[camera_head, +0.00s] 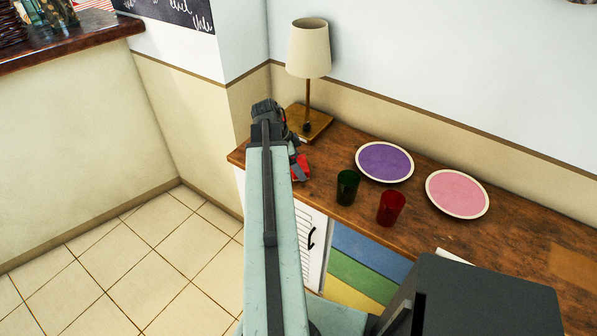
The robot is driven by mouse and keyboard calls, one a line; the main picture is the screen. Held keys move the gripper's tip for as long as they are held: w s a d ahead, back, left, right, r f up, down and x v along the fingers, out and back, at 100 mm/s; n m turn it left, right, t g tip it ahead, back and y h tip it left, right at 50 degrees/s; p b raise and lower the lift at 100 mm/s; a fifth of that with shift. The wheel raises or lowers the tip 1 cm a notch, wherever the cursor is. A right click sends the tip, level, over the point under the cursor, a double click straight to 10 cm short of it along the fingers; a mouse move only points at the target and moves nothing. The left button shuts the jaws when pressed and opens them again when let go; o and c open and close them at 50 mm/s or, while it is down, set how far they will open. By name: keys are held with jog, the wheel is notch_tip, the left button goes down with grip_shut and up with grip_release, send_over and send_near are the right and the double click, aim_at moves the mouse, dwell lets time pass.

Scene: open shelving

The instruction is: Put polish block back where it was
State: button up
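A small red block (304,161), which may be the polish block, is at the left end of the wooden counter, just in front of the lamp base. It is partly hidden by my arm and gripper. My gripper (297,167) is at the block, with a dark finger showing across its red surface. My arm hides most of the gripper, so I cannot tell whether it is open or shut on the block, or whether the block touches the counter.
A lamp (309,50) stands behind my gripper on a wooden base. A green cup (347,188), a red cup (390,208), a purple plate (384,162) and a pink plate (457,194) are to the right on the counter (440,238). The tiled floor at left is clear.

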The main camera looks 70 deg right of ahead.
jog(key=shift+f, duration=0.25)
jog(key=o, duration=1.1)
jog(key=shift+r, duration=0.1)
jog(key=shift+r+p, duration=0.6)
jog(key=shift+p, duration=0.1)
jog(key=p+v, duration=1)
jog(key=v, duration=0.1)
jog(key=shift+w+a+r, duration=0.1)
jog(key=shift+w+a, duration=0.05)
